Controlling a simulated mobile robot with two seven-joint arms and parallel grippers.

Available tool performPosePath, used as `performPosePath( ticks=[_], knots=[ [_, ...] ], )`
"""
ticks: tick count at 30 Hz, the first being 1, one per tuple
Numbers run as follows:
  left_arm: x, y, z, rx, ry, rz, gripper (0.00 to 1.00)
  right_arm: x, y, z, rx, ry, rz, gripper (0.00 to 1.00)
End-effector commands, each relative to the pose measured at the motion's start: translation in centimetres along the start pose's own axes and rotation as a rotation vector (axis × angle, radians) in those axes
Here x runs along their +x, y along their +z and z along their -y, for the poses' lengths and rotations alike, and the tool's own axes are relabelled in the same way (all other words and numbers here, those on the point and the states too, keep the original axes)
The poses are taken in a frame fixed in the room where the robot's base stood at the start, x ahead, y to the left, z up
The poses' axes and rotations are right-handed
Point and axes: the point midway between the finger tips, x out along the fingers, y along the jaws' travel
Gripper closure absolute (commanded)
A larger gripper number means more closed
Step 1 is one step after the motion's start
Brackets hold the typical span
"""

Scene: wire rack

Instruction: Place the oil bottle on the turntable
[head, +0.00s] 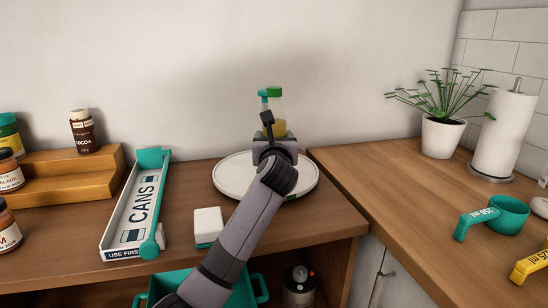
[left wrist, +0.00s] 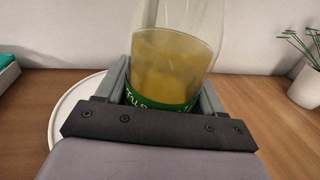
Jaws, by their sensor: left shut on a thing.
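The oil bottle (head: 278,112) is clear with yellow oil and a green cap. It stands upright, its lower part hidden behind my left gripper (head: 273,138) in the head view. In the left wrist view the jaws are shut on the bottle (left wrist: 172,65), around its lower part near a green label band. The turntable (head: 232,178) is a round white plate at the back of the wooden counter; its left rim shows in the left wrist view (left wrist: 58,118). The bottle appears over its back part; I cannot tell whether its base touches. My right gripper is not in view.
A CANS tray (head: 131,215) and a white block (head: 208,225) are left of the turntable. A stepped wooden rack (head: 75,180) holds jars. A plant (head: 441,135), paper towel roll (head: 506,135) and measuring cups (head: 508,215) stand on the right counter.

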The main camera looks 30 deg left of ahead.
Motion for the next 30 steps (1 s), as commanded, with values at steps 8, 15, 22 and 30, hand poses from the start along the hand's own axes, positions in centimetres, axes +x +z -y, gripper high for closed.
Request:
performPosePath(
  ticks=[8, 15, 22, 30],
  knots=[
    [0.0, -3.5, 0.0, 0.0, -0.001, 0.001, 0.89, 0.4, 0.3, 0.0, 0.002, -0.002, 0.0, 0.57],
    [0.0, -3.8, 0.0, -0.001, -0.001, 0.006, 0.89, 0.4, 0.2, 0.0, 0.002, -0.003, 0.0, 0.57],
    [0.0, -4.4, 0.0, 0.001, 0.0, -0.001, 0.13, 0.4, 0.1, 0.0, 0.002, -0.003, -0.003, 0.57],
    [0.0, -4.3, 0.0, 0.001, 0.0, -0.001, 0.07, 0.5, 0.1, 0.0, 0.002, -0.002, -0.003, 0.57]
  ],
)
